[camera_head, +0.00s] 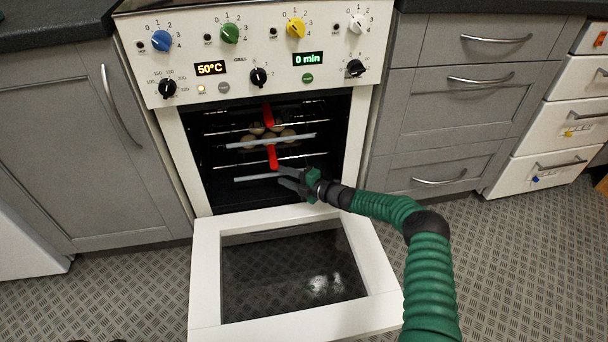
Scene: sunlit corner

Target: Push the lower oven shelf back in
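The oven (185,160) stands in front of me with its door (207,275) folded down flat. Inside are two shelves with pale front bars. The upper shelf (245,145) carries several round, light-brown items (258,130). The lower shelf (250,179) sits below it, with its front bar near the oven opening. My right gripper (285,178) is at the right end of the lower shelf's bar, its dark fingers pointing left. I cannot tell whether they touch the bar or how far apart they are. My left gripper is not in view.
Red upright pieces (272,157) show inside the oven near the shelves' middle. The open door juts out below my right arm. Grey cabinets (85,150) flank the oven, and a white drawer unit (560,130) stands at the far right. The patterned floor is clear.

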